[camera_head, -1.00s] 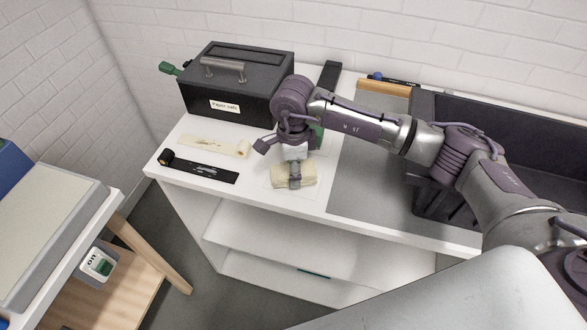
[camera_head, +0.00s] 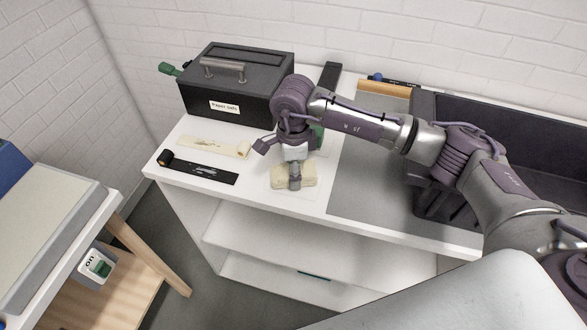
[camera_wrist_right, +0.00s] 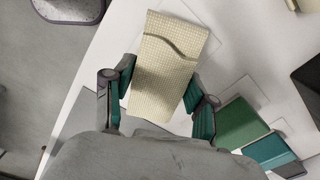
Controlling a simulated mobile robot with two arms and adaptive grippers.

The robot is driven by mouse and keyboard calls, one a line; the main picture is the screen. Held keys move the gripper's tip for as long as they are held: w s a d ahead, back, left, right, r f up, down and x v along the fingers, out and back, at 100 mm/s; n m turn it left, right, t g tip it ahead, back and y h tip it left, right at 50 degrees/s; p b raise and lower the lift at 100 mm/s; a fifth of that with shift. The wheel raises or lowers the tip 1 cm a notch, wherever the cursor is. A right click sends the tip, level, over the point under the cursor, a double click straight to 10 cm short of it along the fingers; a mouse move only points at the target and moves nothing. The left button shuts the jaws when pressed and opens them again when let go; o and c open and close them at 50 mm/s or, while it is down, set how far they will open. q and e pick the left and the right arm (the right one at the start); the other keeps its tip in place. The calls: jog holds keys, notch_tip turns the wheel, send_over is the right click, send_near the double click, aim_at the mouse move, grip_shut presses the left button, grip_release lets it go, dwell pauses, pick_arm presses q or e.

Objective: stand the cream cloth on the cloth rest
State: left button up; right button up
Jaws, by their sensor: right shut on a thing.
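The cream cloth (camera_head: 282,177) is a folded, pale woven pad at the front of the white worktop. It also shows in the right wrist view (camera_wrist_right: 165,70), between the two fingers. My right gripper (camera_head: 295,184) comes down over the cloth from above and is shut on it. In the right wrist view the teal-padded fingers of the gripper (camera_wrist_right: 158,100) stand at either side of the cloth. A thin white pad with a faint outline (camera_head: 312,191) shows around the cloth; I cannot tell whether it is the cloth rest. My left gripper is not in view.
A black paper safe (camera_head: 250,85) stands behind left. A cream strip (camera_head: 205,143) and a black strip (camera_head: 205,171) lie left of the cloth. A green block (camera_wrist_right: 240,123) is close beside the gripper. A dark sink (camera_head: 500,110) is at the right.

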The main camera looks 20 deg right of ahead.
jog(key=shift+f+b, duration=0.6)
jog(key=shift+f, duration=0.05)
dwell(0.4)
jog(key=o, duration=1.1)
jog(key=shift+r, duration=0.15)
jog(key=shift+r+p, duration=2)
jog(key=shift+r, duration=1.9)
notch_tip(320, 180, up, 12)
